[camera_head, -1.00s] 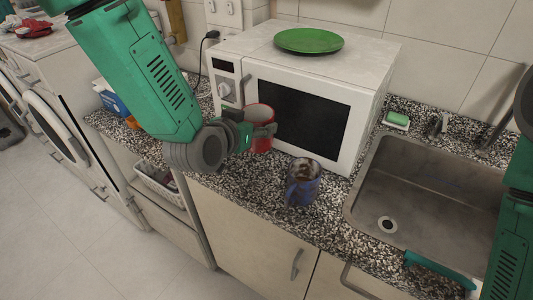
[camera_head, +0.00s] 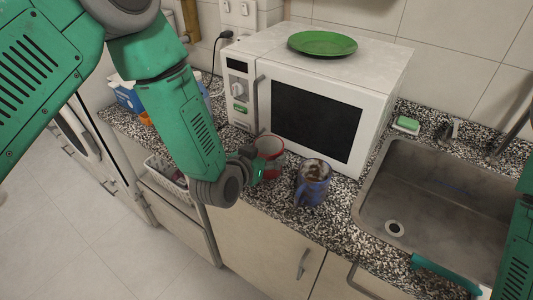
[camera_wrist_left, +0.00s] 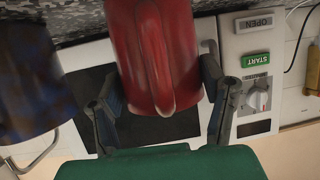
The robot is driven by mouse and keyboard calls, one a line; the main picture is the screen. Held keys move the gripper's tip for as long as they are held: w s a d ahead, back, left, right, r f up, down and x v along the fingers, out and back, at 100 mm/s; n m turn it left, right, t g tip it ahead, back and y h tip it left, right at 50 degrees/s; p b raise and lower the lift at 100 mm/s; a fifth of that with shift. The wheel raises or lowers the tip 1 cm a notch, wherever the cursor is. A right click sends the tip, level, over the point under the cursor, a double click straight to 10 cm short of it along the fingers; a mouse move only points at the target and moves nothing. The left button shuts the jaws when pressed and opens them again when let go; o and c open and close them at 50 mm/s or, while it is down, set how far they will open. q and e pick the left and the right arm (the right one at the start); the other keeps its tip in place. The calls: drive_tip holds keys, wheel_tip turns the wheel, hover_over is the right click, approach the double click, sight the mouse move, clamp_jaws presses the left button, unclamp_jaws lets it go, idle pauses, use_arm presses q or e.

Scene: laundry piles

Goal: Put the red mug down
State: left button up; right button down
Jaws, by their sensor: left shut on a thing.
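The red mug (camera_head: 270,148) is at the front left of the microwave, over the speckled counter. Its red side and handle fill the upper middle of the left wrist view (camera_wrist_left: 155,55). My left gripper (camera_head: 258,165) is shut on the mug, with one finger on each side of it in the wrist view. I cannot tell whether the mug's base touches the counter, as the gripper partly hides it.
A blue mug (camera_head: 312,183) stands close to the right of the red mug. The white microwave (camera_head: 247,50) is right behind, with a green plate (camera_head: 322,43) on top. The sink (camera_head: 440,190) lies to the right. The counter's front edge is near.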

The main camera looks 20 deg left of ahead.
use_arm(q)
drive_tip(key=o, duration=1.1)
drive_tip(key=shift+a+f, duration=0.1)
drive_tip(key=shift+a, duration=0.05)
drive_tip(key=o, duration=0.4)
drive_tip(key=shift+a, duration=0.15)
use_arm(e)
drive_tip(key=shift+a, duration=0.3)
